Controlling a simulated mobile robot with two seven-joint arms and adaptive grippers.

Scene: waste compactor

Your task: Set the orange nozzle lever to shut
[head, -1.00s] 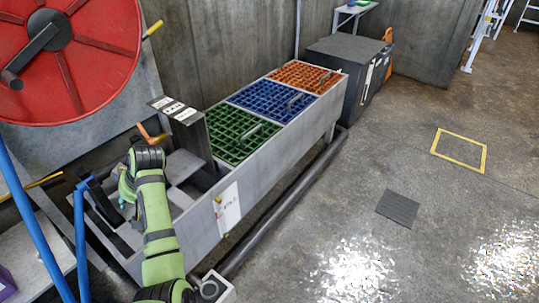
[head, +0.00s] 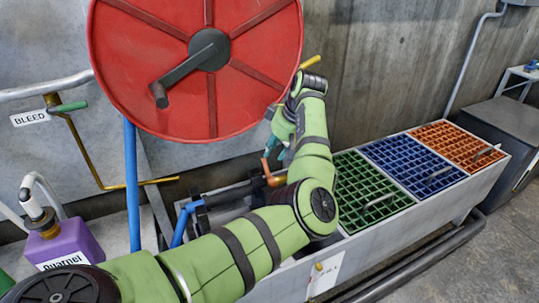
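The orange nozzle lever (head: 266,167) stands up from the brass nozzle (head: 276,181), at the left end of the long grey trough in the head view. My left gripper (head: 276,149) points down from a raised, bent wrist, just above the lever. Its teal fingertips show a little apart with nothing seen between them, so it looks open. The tips are close to the lever's top; I cannot tell whether they touch. My forearm hides part of the trough below the nozzle. My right gripper is not in view.
A large red hose reel (head: 150,85) with a dark crank hangs behind and left of the gripper. Green (head: 357,185), blue (head: 413,160) and orange (head: 462,142) grates lie to the right. A purple Quarnel jug (head: 70,243) and a BLEED valve (head: 68,106) are at the left.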

